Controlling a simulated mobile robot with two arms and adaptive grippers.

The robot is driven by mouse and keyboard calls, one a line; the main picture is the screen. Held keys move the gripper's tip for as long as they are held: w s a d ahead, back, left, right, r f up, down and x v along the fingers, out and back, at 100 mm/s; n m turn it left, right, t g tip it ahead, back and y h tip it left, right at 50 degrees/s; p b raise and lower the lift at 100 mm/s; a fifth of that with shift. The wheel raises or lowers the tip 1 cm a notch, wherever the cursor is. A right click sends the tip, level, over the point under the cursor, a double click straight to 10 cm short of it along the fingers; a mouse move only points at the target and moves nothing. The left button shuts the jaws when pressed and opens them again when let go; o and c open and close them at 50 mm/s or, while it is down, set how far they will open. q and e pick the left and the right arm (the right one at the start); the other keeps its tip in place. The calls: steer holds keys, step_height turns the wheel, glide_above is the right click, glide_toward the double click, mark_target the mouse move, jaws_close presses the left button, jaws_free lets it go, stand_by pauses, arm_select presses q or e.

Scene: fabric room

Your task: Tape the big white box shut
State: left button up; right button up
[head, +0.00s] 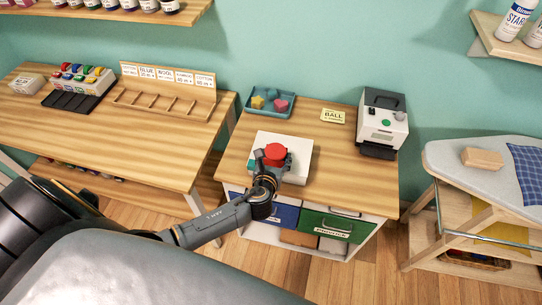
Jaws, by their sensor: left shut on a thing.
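The big white box (302,146) sits on the small wooden table in the middle of the head view. Its pale top faces up, and I cannot make out whether a tape strip lies on it. My left gripper (272,168) is over the box's front left part. It is shut on a red round thing (275,151), possibly the tape, at the box top. The fingers are dark and partly hidden by the wrist, and I cannot tell whether the red thing touches the box. My right gripper is not in view.
A teal tray (250,104) with small coloured pieces, a yellow card (333,117) and a grey-black machine (383,124) stand on the same table. Blue and green drawers (335,226) are below. A longer table (150,150) is left; an ironing board (450,158) is right.

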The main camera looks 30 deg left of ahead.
arm_select(q)
steer(key=shift+w+d, duration=0.1)
steer(key=shift+d, duration=0.35)
steer(key=shift+d, duration=0.1)
steer(key=shift+w+d, duration=0.2)
steer(key=shift+d, duration=0.45)
steer(key=shift+w+d, duration=0.2)
steer(key=shift+d, duration=0.45)
steer(key=shift+w+d, duration=0.2)
steer(key=shift+d, duration=0.5)
steer(key=shift+w+d, duration=0.15)
steer(key=shift+d, duration=0.55)
steer(key=shift+d, duration=0.2)
steer(key=shift+w+d, duration=0.2)
steer(key=shift+d, duration=0.4)
steer(key=shift+w+d, duration=0.2)
steer(key=shift+d, duration=0.4)
